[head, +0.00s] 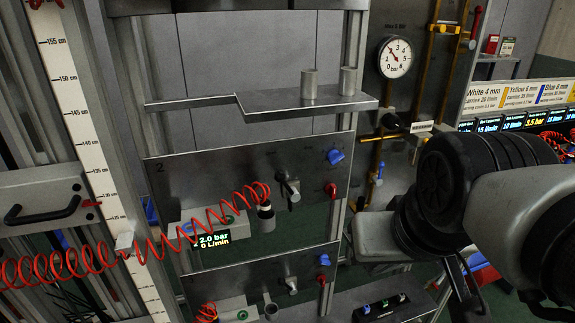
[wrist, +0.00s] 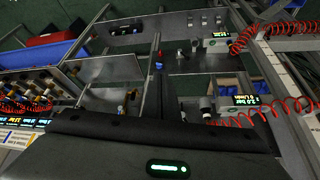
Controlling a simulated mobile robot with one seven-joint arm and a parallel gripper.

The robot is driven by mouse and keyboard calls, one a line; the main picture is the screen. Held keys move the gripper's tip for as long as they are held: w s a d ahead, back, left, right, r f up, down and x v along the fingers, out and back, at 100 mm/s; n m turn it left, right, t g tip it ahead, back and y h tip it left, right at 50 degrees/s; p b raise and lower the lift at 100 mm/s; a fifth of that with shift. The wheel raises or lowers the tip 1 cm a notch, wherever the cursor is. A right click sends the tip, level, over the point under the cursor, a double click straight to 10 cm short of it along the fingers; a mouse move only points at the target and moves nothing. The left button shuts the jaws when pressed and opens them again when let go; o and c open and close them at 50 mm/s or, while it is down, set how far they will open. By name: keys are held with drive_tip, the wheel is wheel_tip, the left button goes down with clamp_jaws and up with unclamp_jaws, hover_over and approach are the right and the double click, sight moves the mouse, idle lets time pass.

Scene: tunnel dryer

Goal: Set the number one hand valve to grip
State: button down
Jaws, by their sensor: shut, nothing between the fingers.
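A grey panel marked 2 (head: 165,235) fills the middle of the head view. It carries a small dark lever valve (head: 288,190), a blue knob (head: 335,156) and a red knob (head: 331,189). A lower panel (head: 250,275) has a similar lever (head: 290,285) and a blue knob (head: 324,260); no number is readable on it. I cannot read a grip mark or any lever's setting. My gripper (head: 468,278) hangs at the right, partly hidden by my arm, shut and empty, apart from the panels. Its dark housing spans the bottom of the wrist view.
A coiled red hose (head: 150,245) crosses the left side in front of panel 2. A shelf (head: 290,102) with two metal cups juts out above. A pressure gauge (head: 395,57) and yellow pipes (head: 425,75) stand behind. A blue bin (wrist: 60,50) shows in the wrist view.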

drive_tip(key=w+a+f+m+g+y+b, duration=0.1)
drive_tip(key=w+a+f+m+g+y, duration=0.3)
drive_tip(key=f+m, duration=0.4)
drive_tip(key=w+a+f+m+g+y+b, duration=0.1)
drive_tip(key=w+a+f+m+g+y, duration=0.2)
drive_tip(key=a+f+m, duration=0.5)
drive_tip(key=w+d+f+m+t+y, duration=0.1)
drive_tip(key=w+f+m+t, duration=0.1)
drive_tip(key=f+m, duration=0.5)
drive_tip(key=w+d+f+m+t+y, duration=0.1)
drive_tip(key=w+f+m+t+y, duration=0.1)
drive_tip(key=f+m, duration=0.5)
drive_tip(key=w+d+f+m+t+y+b, duration=0.1)
drive_tip(key=w+f+m+t+y, duration=0.1)
drive_tip(key=w+f+m+t, duration=0.2)
wheel_tip(320, 180, down, 4)
drive_tip(key=m, duration=0.4)
drive_tip(key=shift+w+d+t, duration=0.2)
drive_tip(key=shift+d+t, duration=0.2)
drive_tip(key=shift+r, duration=0.1)
